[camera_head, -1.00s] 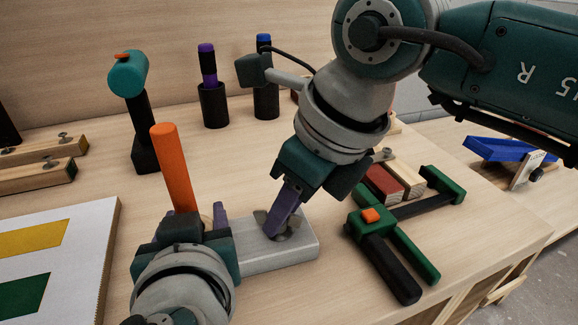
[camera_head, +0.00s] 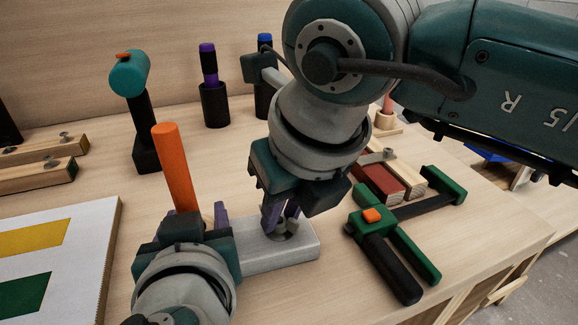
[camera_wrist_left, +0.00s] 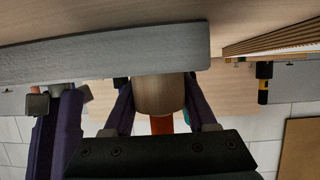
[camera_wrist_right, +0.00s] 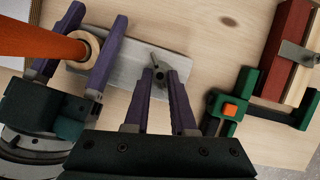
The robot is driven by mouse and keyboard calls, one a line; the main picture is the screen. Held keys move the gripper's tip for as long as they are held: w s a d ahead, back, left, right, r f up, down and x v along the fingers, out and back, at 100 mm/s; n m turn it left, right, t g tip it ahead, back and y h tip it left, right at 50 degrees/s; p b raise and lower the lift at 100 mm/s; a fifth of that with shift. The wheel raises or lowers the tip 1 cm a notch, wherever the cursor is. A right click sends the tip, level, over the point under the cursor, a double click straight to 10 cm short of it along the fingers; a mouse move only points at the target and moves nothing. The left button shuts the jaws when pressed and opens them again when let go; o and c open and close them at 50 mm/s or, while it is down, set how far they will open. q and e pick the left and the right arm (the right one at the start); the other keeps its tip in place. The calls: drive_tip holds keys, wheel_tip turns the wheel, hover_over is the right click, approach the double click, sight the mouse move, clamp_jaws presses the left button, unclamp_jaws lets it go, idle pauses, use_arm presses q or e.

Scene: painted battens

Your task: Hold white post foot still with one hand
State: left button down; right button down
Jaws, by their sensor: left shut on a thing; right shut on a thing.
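The white post foot (camera_head: 301,248) is a pale grey-white flat block on the bench, with a grey wing nut (camera_wrist_right: 160,72) on top. An orange post (camera_head: 175,168) rises at its left end; its bare-wood lower part (camera_wrist_left: 160,97) shows in the left wrist view. My left gripper (camera_head: 205,222) is shut on this lower part, low beside the foot. My right gripper (camera_head: 279,222) comes from above and is shut on the wing nut, its purple fingers on either side. The left gripper hides the foot's left end in the head view.
A green-and-black clamp (camera_head: 380,240) lies right of the foot, near red and plain battens (camera_head: 382,182). A teal-headed mallet (camera_head: 130,75) and dark holders (camera_head: 214,104) stand behind. A white board (camera_head: 85,220) with yellow and green patches lies left.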

drive_tip(key=m, duration=0.2)
drive_tip(key=m+h, duration=0.1)
drive_tip(key=m, duration=0.1)
drive_tip(key=m+h, duration=0.1)
drive_tip(key=m, duration=0.1)
drive_tip(key=shift+s+a+t, duration=0.1)
drive_tip(key=shift+a+t, duration=0.15)
drive_tip(key=shift+t, duration=0.05)
drive_tip(key=m+h, duration=0.2)
drive_tip(key=m, duration=0.3)
drive_tip(key=shift+a, duration=0.15)
use_arm(q)
drive_tip(key=shift+d, duration=0.1)
use_arm(e)
drive_tip(key=shift+a+m, duration=0.1)
drive_tip(key=shift+m, duration=0.4)
drive_tip(key=c, duration=0.8)
unclamp_jaws()
drive_tip(key=shift+o, duration=0.3)
drive_tip(key=v, duration=1.2)
drive_tip(key=shift+a, duration=0.25)
drive_tip(key=shift+w, duration=0.25)
